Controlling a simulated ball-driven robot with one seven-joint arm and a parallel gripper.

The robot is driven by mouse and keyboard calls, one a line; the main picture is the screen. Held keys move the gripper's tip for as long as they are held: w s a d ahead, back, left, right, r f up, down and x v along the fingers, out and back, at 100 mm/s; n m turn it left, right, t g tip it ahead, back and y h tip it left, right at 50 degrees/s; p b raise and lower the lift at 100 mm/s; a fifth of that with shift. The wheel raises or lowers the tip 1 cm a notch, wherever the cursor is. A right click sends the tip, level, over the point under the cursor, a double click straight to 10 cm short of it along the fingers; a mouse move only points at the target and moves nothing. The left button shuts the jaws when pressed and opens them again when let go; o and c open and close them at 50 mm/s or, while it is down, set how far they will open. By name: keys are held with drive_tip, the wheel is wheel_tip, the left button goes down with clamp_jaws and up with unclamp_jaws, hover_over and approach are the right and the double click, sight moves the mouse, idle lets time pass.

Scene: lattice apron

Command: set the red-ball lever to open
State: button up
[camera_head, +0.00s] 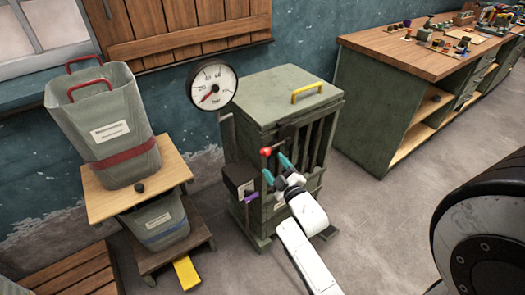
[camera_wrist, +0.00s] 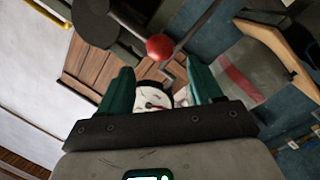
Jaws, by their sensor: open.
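The red ball (camera_head: 265,151) is on the end of a lever on the front of a grey-green slatted cabinet (camera_head: 262,105). The lever's dark arm runs up and right from the ball towards a dark round piece. In the wrist view the red ball (camera_wrist: 159,47) sits just beyond the fingertips, roughly centred between them. My gripper (camera_head: 277,167) has teal fingers spread apart, just below and right of the ball in the head view. It also shows in the wrist view (camera_wrist: 160,78), open and empty. No open or shut marking is readable.
A round gauge (camera_head: 212,86) stands at the cabinet's left, and a dark box (camera_head: 239,181) sits below it. A yellow handle (camera_head: 307,92) is on the lid. A grey bin (camera_head: 112,135) stands on a stand at left. A workbench (camera_head: 400,85) is at right; floor between is clear.

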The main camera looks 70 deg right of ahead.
sight(267, 156)
drive_tip(key=x, duration=0.8)
drive_tip(key=shift+w+d+p, duration=0.15)
drive_tip(key=shift+p, duration=0.25)
clamp_jaws()
